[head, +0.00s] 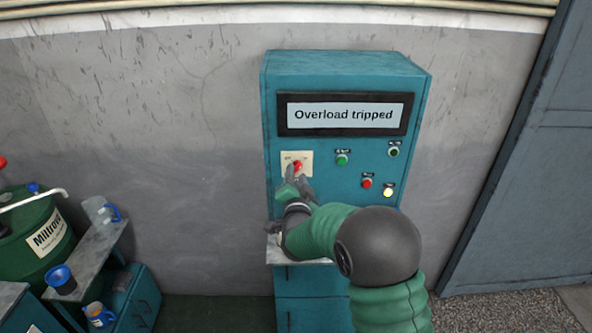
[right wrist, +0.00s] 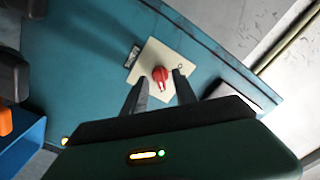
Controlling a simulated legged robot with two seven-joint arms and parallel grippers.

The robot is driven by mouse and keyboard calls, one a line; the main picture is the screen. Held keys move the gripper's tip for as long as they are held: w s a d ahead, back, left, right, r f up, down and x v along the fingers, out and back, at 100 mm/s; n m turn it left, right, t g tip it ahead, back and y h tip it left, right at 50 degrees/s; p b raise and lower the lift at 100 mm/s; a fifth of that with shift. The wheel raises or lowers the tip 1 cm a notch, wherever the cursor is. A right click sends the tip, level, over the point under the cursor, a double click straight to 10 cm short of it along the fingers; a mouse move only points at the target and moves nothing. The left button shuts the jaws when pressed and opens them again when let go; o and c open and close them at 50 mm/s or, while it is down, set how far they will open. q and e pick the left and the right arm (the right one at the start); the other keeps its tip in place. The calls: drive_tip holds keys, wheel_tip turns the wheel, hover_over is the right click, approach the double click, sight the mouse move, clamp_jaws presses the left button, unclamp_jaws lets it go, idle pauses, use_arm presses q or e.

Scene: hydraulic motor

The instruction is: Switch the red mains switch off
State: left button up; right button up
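The red mains switch (head: 297,165) is a rotary knob on a cream plate (head: 286,157) at the left of the teal control cabinet (head: 350,68). In the right wrist view the red knob (right wrist: 160,74) sits just ahead of and between the two fingers, with the cream plate (right wrist: 183,58) behind it. My right gripper (head: 297,178) is open in front of the plate, its fingers apart on either side of the knob; it also shows in the right wrist view (right wrist: 161,82). Whether the fingers touch the knob cannot be told. My left gripper is not in view.
The cabinet display (head: 346,114) reads "Overload tripped". A small shelf (head: 283,254) juts below. A green drum (head: 35,235) and jugs stand at left.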

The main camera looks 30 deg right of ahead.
drive_tip(key=shift+w+d+f, duration=0.1)
drive_tip(key=shift+w+d, duration=0.55)
drive_tip(key=shift+d, duration=0.05)
drive_tip(key=shift+a, duration=0.2)
drive_tip(key=shift+c, duration=0.3)
drive_tip(key=shift+a, duration=0.1)
drive_tip(key=c, duration=0.5)
clamp_jaws()
